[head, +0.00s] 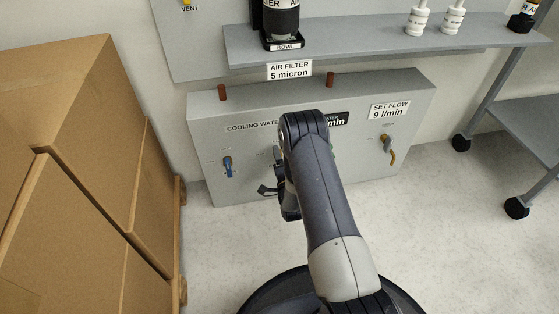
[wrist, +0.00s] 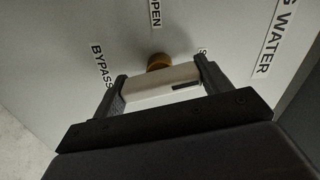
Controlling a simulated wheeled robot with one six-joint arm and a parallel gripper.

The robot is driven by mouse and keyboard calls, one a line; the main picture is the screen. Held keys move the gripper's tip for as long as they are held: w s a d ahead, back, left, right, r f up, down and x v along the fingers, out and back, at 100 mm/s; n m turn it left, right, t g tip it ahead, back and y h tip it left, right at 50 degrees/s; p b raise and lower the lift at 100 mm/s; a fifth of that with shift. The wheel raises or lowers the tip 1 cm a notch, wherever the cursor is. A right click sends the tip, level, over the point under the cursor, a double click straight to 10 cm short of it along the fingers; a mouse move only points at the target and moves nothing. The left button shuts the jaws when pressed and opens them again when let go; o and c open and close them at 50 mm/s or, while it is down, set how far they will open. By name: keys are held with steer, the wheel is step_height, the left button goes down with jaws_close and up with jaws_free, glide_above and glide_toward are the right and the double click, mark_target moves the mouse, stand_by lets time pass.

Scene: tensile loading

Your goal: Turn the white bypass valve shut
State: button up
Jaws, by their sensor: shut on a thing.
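The white bypass valve's handle (wrist: 160,86) is a pale bar in front of a brass stem (wrist: 158,61) on the grey panel. My gripper (wrist: 163,82) is shut on it, one dark finger at each end of the bar in the wrist view. The bar lies crosswise, its right end slightly higher in the picture. The word OPEN (wrist: 155,13) is above the stem, BYPASS (wrist: 101,66) to the left, and a mostly hidden label starting with S to the right. In the head view my arm hides the white handle.
Cardboard boxes (head: 70,190) stand close on the left. A wheeled cart (head: 520,125) is at the right. Floor is clear right of my arm.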

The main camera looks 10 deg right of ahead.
steer(key=shift+m, duration=1.2)
steer(key=o, duration=1)
steer(key=s+p, duration=0.3)
steer(key=s, duration=0.8)
steer(key=shift+p, duration=0.3)
steer(key=shift+w, duration=0.1)
